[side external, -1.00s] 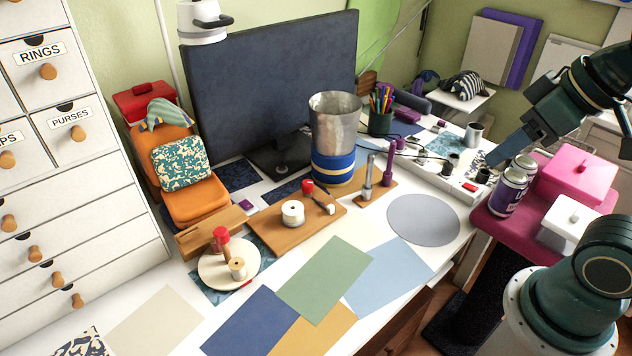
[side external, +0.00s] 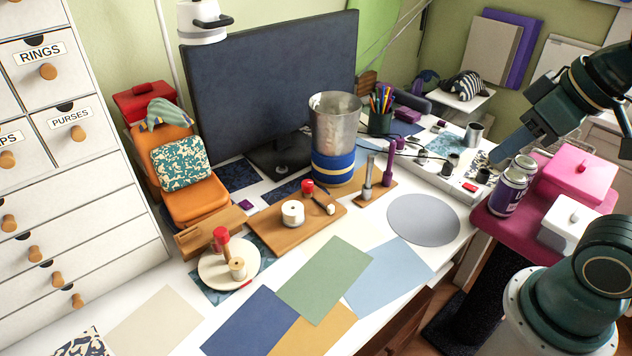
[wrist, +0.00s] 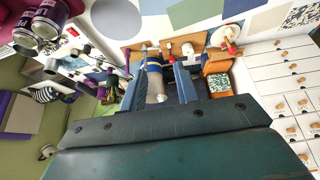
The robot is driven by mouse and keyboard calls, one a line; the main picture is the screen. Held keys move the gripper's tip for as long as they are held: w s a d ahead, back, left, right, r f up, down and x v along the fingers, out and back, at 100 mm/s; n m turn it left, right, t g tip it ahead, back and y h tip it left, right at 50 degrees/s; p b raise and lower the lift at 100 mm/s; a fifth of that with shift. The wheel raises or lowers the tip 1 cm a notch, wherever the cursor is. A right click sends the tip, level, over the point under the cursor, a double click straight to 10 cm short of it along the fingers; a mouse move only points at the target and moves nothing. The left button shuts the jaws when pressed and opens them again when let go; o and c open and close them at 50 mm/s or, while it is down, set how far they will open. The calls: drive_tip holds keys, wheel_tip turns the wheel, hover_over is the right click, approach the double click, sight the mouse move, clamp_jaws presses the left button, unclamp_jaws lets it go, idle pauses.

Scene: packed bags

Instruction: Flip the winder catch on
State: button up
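The wooden board (side external: 268,222) on the desk looks like the winder. It carries a white spool (side external: 292,212), a red-capped post (side external: 308,187) and a small dark lever (side external: 326,205). I cannot tell for sure which part is the catch or how it is set. The spool also shows in the wrist view (wrist: 187,48). My gripper (side external: 503,156) is at the far right, raised and well away from the board. In the wrist view its two blue fingers (wrist: 161,88) are apart, with nothing held between them.
A tall metal can with a blue band (side external: 334,140) stands behind the board. Upright metal and purple posts (side external: 377,175) stand to its right. A power strip (side external: 440,172) and drink cans (side external: 510,190) are near my gripper. A round plate (side external: 222,265) is left. Flat sheets (side external: 325,278) cover the front.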

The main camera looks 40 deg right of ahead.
drive_tip(key=shift+w, duration=0.25)
clamp_jaws()
drive_tip(key=w+f+n+y, duration=0.2)
drive_tip(key=w+f+n, duration=0.8)
drive_tip(key=w, duration=0.4)
drive_tip(key=w+d+f+n+y, duration=0.1)
drive_tip(key=w+f+n, duration=0.2)
drive_tip(key=f, duration=0.5)
drive_tip(key=w+d+f+n+y, duration=0.1)
drive_tip(key=w+d+f+n, duration=0.1)
drive_tip(key=f, duration=0.7)
drive_tip(key=shift+w+n+y, duration=0.3)
drive_tip(key=shift+w+n, duration=0.6)
drive_tip(key=shift+w, duration=0.35)
